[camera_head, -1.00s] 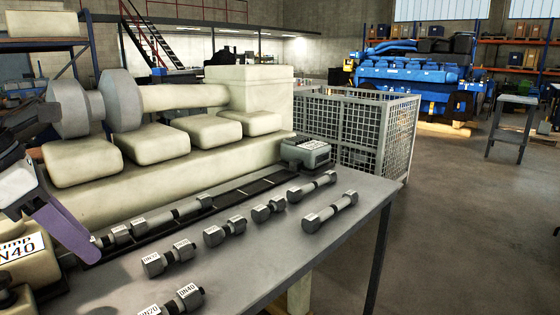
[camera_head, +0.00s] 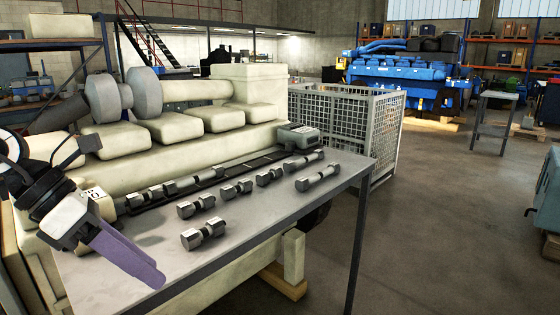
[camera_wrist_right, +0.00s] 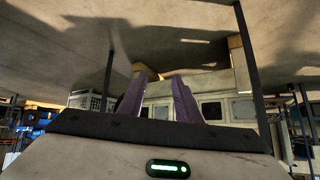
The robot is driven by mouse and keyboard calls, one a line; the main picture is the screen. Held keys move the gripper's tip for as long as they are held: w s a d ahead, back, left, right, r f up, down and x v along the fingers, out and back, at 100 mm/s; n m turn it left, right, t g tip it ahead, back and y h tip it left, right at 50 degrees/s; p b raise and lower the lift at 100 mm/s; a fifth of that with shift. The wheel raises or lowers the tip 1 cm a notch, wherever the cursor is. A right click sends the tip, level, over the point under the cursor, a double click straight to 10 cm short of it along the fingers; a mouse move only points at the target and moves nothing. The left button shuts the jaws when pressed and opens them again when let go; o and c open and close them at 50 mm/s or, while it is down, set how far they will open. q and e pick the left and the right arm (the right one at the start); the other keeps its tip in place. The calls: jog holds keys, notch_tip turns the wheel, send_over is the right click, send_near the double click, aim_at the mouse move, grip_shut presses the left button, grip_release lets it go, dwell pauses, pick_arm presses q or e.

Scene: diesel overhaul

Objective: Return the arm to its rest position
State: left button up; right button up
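My left gripper (camera_head: 150,275) is at the lower left of the head view, over the near left end of the grey workbench (camera_head: 255,248). Its purple fingers point down and to the right and lie close together in the picture. I see nothing held in them, but any gap between them is hard to judge. My right gripper (camera_wrist_right: 158,76) shows only in the right wrist view. Its two purple fingers stand apart with nothing between them.
Several grey bolt-like parts (camera_head: 318,178) lie on the bench. A cream engine (camera_head: 195,150) stands behind it. A mesh cage (camera_head: 350,120) is beyond the bench, and a blue engine (camera_head: 410,75) is farther back. Open floor (camera_head: 440,220) lies to the right.

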pick_arm(q)
jog(key=s+d+n+t+h+p, duration=0.1)
jog(key=s+d+n+h, duration=0.1)
jog(key=d+n+h, duration=1.3)
jog(key=w+a+f+n+t+y+p, duration=0.1)
jog(key=w+a+f+n+t+y, duration=0.15)
jog(key=f+n+t+y, duration=0.6)
jog(key=w+a+f+n+t+y+p, duration=0.1)
jog(key=a+f+n+t+y, duration=0.35)
jog(key=f+n, duration=0.6)
jog(key=s+a+f+n+g+y, duration=0.1)
jog(key=s+f+n+g+y, duration=0.5)
jog(key=s+f, duration=1.2)
notch_tip(320, 180, down, 2)
jog(key=n+g, duration=0.1)
jog(key=n, duration=0.2)
jog(key=shift+s+a+g, duration=0.2)
jog(key=shift+s+g, duration=0.05)
jog(key=shift+g, duration=0.05)
pick_arm(e)
jog(key=shift+s+d+r, duration=0.15)
jog(key=shift+s+r, duration=0.1)
jog(key=shift+r, duration=0.2)
jog(key=shift+s+d+r, duration=0.1)
jog(key=shift+s+r, duration=0.1)
jog(key=shift+r, duration=0.25)
